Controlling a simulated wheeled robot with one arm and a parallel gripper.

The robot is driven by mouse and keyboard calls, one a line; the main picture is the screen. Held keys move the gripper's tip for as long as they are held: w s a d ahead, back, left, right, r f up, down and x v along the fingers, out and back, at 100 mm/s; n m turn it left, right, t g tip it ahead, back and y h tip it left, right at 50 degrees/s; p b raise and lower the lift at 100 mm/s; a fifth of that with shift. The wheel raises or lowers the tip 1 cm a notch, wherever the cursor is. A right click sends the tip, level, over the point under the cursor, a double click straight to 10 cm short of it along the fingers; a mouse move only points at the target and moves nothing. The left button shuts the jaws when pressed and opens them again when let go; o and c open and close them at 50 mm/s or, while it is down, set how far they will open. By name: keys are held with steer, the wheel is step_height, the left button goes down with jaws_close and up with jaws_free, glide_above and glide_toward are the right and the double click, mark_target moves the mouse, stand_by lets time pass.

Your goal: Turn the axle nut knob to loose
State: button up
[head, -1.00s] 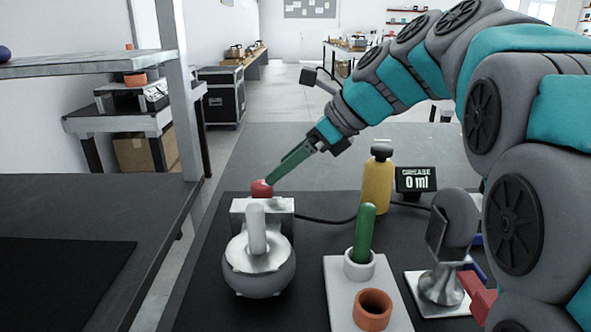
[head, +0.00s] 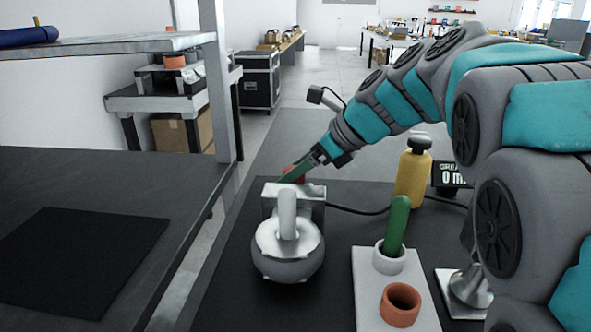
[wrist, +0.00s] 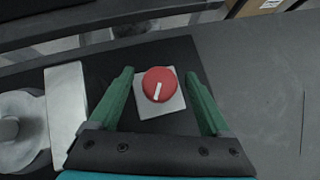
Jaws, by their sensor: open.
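The red round knob (wrist: 160,84) with a white pointer line sits on a small pale square plate (wrist: 172,103). The line runs nearly up and down, leaning slightly, in the wrist view. My gripper (wrist: 158,74) is open, with one green finger on each side of the knob and visible gaps to it. Any markings around the knob are too small to read.
A metal block (head: 270,192) and a grey round hub with an upright pin (head: 287,245) stand in front of the knob. To the right are a yellow bottle (head: 412,178), a green rod (head: 396,225) in a white holder and an orange ring (head: 401,300).

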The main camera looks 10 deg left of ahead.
jaws_close()
stand_by(0.5)
steer(key=shift+n+g, duration=0.3)
steer(key=n+g, duration=0.2)
steer(key=n, duration=0.1)
steer(key=shift+w, duration=0.15)
steer(key=shift+n+g, duration=1)
steer(key=shift+n, duration=0.1)
jaws_free()
